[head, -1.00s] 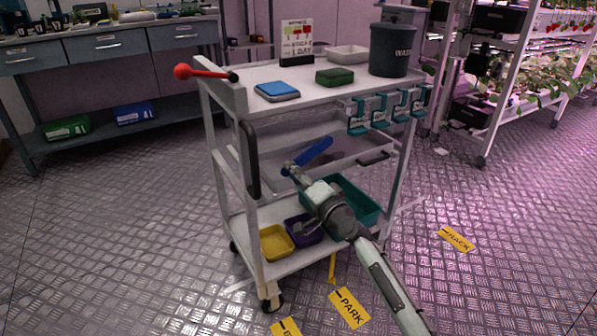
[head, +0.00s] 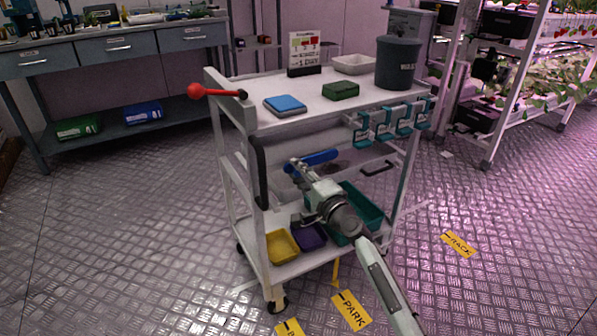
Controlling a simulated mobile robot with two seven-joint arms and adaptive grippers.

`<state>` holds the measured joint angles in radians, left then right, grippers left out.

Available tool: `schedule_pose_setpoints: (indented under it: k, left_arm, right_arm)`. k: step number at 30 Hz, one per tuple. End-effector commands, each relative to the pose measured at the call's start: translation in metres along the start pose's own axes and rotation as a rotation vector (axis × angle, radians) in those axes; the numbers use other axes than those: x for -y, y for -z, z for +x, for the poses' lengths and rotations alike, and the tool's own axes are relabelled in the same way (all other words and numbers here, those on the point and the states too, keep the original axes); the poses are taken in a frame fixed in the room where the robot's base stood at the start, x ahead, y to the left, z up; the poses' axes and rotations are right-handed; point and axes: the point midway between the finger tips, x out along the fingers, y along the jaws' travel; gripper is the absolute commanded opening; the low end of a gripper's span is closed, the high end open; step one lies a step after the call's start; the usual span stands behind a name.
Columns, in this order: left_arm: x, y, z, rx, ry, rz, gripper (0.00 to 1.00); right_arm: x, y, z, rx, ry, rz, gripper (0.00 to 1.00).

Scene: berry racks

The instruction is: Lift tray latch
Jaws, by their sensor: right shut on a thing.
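A blue bar-shaped lever (head: 320,158) shows at the cart's middle level, in front of the grey tray (head: 345,168). I take it to be the tray latch. It slants slightly, its right end higher. My right gripper (head: 298,167) reaches in from the lower right and is shut on the lever near its left end. The gripper partly hides that end and the tray's front. My left gripper is not in view.
The white cart (head: 330,111) carries a waste bin (head: 398,65), a green block, a blue flat box and a sign. A red-knobbed lever (head: 215,92) sticks out left. Teal clamps (head: 385,122) hang on the right edge. Yellow (head: 282,246), purple and teal bins stand below.

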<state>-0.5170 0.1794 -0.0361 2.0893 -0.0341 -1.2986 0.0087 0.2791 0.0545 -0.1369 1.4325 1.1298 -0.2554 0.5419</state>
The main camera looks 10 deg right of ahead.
Motion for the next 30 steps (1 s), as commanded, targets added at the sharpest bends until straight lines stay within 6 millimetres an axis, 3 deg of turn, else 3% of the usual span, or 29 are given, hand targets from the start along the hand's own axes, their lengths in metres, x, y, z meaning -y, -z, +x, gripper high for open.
schedule_pose_setpoints:
  k: [15,16,19,30]
  left_arm:
    - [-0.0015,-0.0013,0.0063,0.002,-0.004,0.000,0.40]
    - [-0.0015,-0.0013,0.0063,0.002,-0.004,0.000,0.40]
    - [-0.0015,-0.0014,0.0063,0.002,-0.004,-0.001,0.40]
    - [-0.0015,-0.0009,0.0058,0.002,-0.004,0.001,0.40]
  right_arm:
    - [0.0019,0.0001,-0.0002,0.000,0.000,0.024,0.00]
    - [0.0021,0.0001,-0.0002,0.000,0.000,0.024,0.29]
    - [0.0023,0.0001,-0.0002,0.000,0.001,0.023,0.42]
    - [0.0016,0.0001,-0.0038,0.000,0.000,0.020,0.43]
